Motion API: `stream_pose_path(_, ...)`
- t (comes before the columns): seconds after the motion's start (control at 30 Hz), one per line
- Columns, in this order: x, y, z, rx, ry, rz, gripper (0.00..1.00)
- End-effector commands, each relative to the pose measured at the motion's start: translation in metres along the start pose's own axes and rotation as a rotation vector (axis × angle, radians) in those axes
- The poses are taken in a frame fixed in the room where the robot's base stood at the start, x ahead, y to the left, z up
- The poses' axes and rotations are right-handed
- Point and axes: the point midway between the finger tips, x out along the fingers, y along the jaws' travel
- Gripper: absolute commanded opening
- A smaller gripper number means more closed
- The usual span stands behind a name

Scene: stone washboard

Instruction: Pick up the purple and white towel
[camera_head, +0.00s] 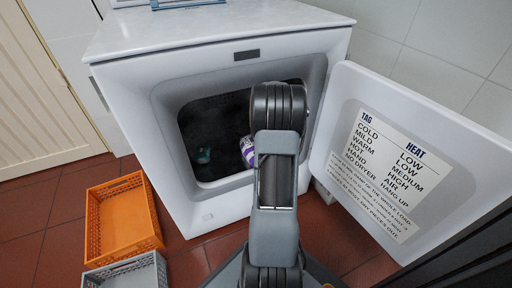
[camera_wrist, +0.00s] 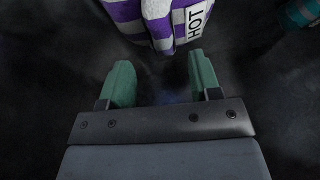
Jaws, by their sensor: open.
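The purple and white towel (camera_head: 247,151) lies inside the dark drum of the white machine, partly hidden behind my arm in the head view. In the wrist view the striped towel (camera_wrist: 160,18) is at the top centre, with a white "HOT" tag on its right side. My gripper (camera_wrist: 161,80) is inside the drum, its two green fingers apart with nothing between them. The towel is just ahead of the fingertips, and I cannot tell whether they touch it. In the head view my gripper is hidden by my arm.
A teal item (camera_head: 203,155) lies left in the drum; a teal item (camera_wrist: 300,12) shows top right in the wrist view. The machine (camera_head: 225,210) has its door (camera_head: 340,125) open to the right. An orange crate (camera_head: 158,246) and a grey crate (camera_head: 125,275) stand on the floor.

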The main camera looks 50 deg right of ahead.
Motion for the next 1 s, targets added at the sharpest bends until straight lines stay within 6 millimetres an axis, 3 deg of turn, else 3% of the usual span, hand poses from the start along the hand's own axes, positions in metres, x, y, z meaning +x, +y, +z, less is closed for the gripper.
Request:
stream_pose_path(0.5, 0.056, -0.002, 0.0, -0.006, 0.001, -0.002, 0.57)
stream_pose_path(0.77, 0.058, -0.001, -0.001, -0.004, 0.001, -0.001, 0.57)
stream_pose_path(1.0, 0.058, 0.0, -0.001, -0.003, 0.001, -0.001, 0.35)
